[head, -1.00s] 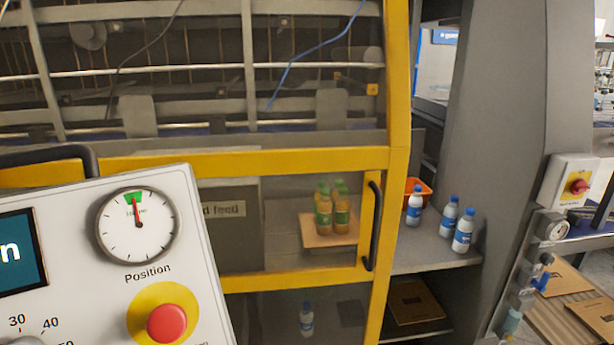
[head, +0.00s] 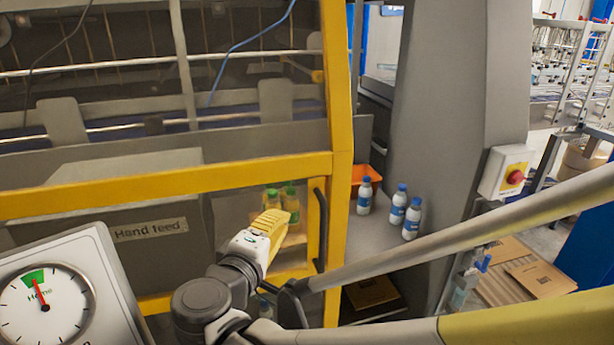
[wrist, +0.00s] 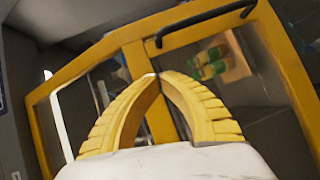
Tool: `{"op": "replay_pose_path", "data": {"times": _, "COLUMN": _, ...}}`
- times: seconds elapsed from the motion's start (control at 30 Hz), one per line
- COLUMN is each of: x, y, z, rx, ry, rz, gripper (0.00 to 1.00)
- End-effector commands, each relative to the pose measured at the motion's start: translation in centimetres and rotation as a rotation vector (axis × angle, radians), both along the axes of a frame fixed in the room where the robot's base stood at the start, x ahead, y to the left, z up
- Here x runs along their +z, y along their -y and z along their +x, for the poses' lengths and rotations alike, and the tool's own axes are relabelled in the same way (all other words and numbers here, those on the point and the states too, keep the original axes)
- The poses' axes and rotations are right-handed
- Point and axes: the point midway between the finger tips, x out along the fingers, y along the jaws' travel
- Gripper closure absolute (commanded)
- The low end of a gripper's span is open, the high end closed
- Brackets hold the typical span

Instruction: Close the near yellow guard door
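The yellow guard door (head: 190,180) has clear panes and a black vertical handle (head: 320,225) near its right edge. I cannot tell whether it stands ajar. In the wrist view its yellow frame (wrist: 133,62) crosses behind my fingers, and the handle (wrist: 205,24) is at the top. My gripper (head: 273,218) is in front of the lower pane, left of the handle and apart from it. In the wrist view my gripper's yellow fingers (wrist: 158,78) meet at their tips with nothing between them. My arm hides part of the door's lower right.
A control panel (head: 65,290) with a dial stands at the lower left. Blue-capped bottles (head: 397,208) and an orange bin (head: 366,178) sit on a shelf right of the door. Juice bottles (head: 290,205) are behind the pane. A grey column (head: 445,120) carries a red switch (head: 515,177).

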Motion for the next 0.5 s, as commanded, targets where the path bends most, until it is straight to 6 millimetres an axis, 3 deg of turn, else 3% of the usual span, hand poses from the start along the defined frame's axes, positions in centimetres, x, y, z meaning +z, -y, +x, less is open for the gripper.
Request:
{"op": "replay_pose_path", "data": {"times": 0.17, "x": -0.1, "y": 0.0, "z": 1.3, "rx": 0.003, "ry": 0.013, "rz": -0.01, "gripper": 1.0}}
{"op": "replay_pose_path", "data": {"times": 0.5, "x": -1.1, "y": 2.2, "z": 7.9, "rx": 0.001, "ry": 0.012, "rz": -0.009, "gripper": 1.0}}
